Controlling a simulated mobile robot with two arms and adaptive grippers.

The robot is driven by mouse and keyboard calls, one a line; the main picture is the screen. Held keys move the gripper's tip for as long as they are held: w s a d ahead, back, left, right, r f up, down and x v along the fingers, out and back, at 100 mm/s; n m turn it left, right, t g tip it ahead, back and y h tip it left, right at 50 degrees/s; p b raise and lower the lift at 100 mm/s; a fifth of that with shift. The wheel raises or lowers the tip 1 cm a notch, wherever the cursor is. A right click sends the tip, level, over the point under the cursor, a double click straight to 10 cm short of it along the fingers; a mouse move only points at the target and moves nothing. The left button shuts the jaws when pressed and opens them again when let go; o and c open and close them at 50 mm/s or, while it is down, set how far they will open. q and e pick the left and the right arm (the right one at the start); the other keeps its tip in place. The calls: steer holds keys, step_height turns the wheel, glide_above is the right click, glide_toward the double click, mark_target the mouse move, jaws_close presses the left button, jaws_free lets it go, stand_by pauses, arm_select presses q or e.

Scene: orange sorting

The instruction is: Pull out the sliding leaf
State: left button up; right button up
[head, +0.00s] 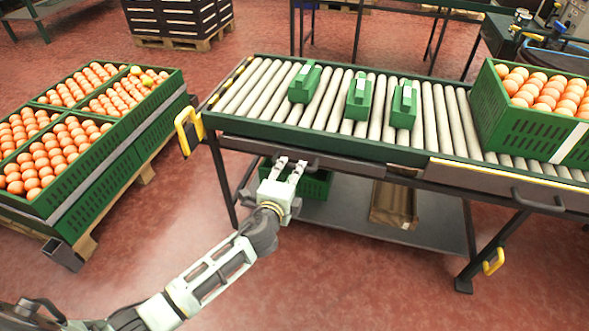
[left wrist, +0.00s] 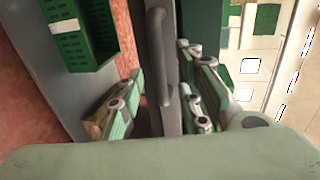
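The sliding leaf (head: 350,165) shows as a dark front edge under the left part of the roller table, and it looks pushed in. Its dark bar handle (head: 312,162) sticks out at the front. My left gripper (head: 290,165) is at the left part of this handle. In the left wrist view, the grey handle (left wrist: 158,50) runs between the spread fingers of my left gripper (left wrist: 162,100), with gaps visible on both sides. The fingers are open. My right gripper is in neither view.
The roller table (head: 340,145) carries small green boxes (head: 357,97) and a green crate of oranges (head: 525,125). A second handle (head: 538,204) is at right. Below are a green crate (head: 316,186) and cardboard box (head: 394,204). Orange crates (head: 100,165) stand left; floor in front is clear.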

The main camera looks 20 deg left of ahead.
mark_target(294, 168)
arm_select(q)
steer(key=shift+b+x, duration=0.35)
steer(key=shift+x, duration=1.75)
steer(key=shift+c, duration=0.6)
steer(key=shift+f, duration=0.1)
jaws_close()
